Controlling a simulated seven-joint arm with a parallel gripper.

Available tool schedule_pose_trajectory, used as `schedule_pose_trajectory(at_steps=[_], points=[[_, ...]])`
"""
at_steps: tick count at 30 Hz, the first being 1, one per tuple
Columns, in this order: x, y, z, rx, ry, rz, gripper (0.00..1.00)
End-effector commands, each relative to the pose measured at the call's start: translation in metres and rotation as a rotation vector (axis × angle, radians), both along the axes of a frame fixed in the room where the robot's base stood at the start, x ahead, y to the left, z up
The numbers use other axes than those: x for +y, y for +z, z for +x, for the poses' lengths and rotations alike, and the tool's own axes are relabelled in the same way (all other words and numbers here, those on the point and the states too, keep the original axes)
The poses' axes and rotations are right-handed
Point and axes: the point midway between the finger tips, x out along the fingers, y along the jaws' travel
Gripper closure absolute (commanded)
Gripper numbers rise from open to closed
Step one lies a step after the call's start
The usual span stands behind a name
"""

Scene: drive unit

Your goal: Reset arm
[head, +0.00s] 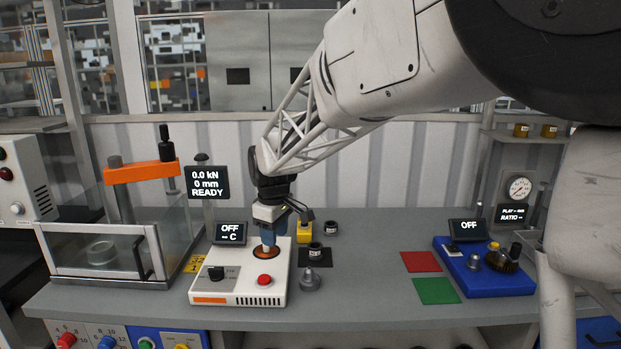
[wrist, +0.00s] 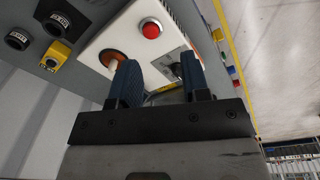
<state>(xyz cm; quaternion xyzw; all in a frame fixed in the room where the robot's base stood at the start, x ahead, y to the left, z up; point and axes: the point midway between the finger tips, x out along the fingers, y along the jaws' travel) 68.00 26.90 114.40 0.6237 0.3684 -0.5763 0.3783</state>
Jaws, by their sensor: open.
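My gripper (head: 268,238) is over the white heater-like box (head: 240,291) on the bench, with its fingers pointing down near the box's round copper-coloured spot (head: 258,253). In the wrist view my gripper (wrist: 160,80) shows two dark blue fingers spread apart, with nothing between them but the box's surface. The copper-coloured spot (wrist: 113,57) lies beside the left finger there, partly hidden by it. The box has a red button (head: 264,280) and a dark knob (head: 216,273). A display behind it reads OFF.
A press (head: 140,172) with a clear guard stands at the left. Dark ring-like parts, one (head: 315,251) on a black pad, a yellow block (head: 304,232) and a grey metal part (head: 310,279) are right of the box. Red (head: 421,262) and green (head: 436,290) mats and a blue fixture (head: 484,272) lie further right.

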Motion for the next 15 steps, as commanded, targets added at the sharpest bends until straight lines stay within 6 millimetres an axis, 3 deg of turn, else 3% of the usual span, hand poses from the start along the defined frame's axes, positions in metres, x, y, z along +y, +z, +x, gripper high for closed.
schedule_pose_trajectory(at_steps=[3, 15], points=[[-0.032, 0.013, -0.022, -0.013, -0.083, 0.008, 0.57], [-0.121, 0.037, -0.102, -0.045, -0.357, 0.037, 0.57]])
